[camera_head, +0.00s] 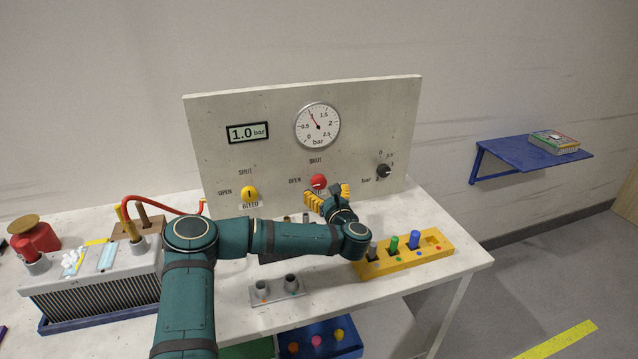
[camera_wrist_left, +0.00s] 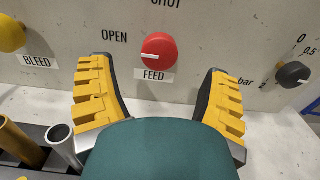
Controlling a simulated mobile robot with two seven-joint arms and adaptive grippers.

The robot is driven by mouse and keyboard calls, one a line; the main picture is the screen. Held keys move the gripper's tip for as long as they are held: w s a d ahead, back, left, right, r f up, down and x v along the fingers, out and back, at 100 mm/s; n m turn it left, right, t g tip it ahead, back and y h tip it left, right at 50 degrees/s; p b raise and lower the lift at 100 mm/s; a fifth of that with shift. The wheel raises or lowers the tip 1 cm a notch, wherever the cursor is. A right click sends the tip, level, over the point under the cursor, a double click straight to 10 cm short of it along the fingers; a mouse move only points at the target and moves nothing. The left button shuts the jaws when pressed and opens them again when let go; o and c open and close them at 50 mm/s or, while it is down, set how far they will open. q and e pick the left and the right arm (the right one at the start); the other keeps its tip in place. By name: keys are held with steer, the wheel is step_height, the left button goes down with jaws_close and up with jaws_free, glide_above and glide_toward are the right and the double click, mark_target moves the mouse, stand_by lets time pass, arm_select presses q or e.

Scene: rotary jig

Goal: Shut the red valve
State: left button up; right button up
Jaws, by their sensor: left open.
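The red valve (camera_head: 319,181) is a round knob on the upright grey panel (camera_head: 270,130), above a FEED label. It also shows in the left wrist view (camera_wrist_left: 159,49), where its white mark points left, toward the word OPEN. The word SHUT is above the knob. My left gripper (camera_head: 329,193) is in front of the panel, just below the knob. In the left wrist view my left gripper (camera_wrist_left: 158,80) is open, its yellow-padded fingers apart to either side below the knob, with nothing between them. My right gripper is not in view.
A yellow BLEED knob (camera_head: 249,194) is to the left and a black knob (camera_head: 383,171) to the right on the panel. The gauge (camera_head: 317,127) reads near 1 bar; the display (camera_head: 248,132) reads 1.0 bar. A yellow holder (camera_head: 408,262) with pegs stands beside my left wrist.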

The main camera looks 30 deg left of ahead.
mark_target(320, 183)
arm_select(q)
steer(key=shift+x, duration=3.15)
steer(key=c, duration=1.2)
